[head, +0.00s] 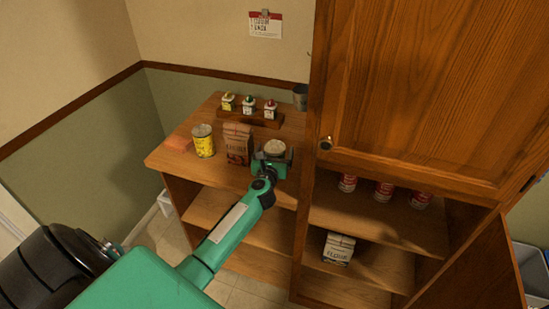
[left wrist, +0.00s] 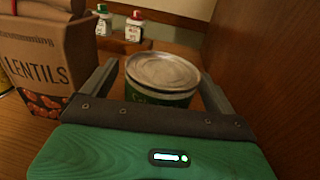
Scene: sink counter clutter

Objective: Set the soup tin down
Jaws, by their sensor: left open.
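The soup tin is a short can with a pale metal lid and a green label. In the left wrist view the tin (left wrist: 162,76) stands upright between the two fingers of my left gripper (left wrist: 160,90), which are open with a gap visible on both sides. In the head view the tin (head: 274,147) is at the right part of the wooden counter top, with my left gripper (head: 272,160) low around its near side. The tin's base is hidden by the gripper. My right gripper is in neither view.
A brown lentils bag (head: 238,143) stands close left of the tin. A yellow tin (head: 203,140) and a reddish block (head: 180,142) are farther left. A bottle rack (head: 247,116) stands behind. The tall wooden cabinet (head: 420,90) rises close on the right.

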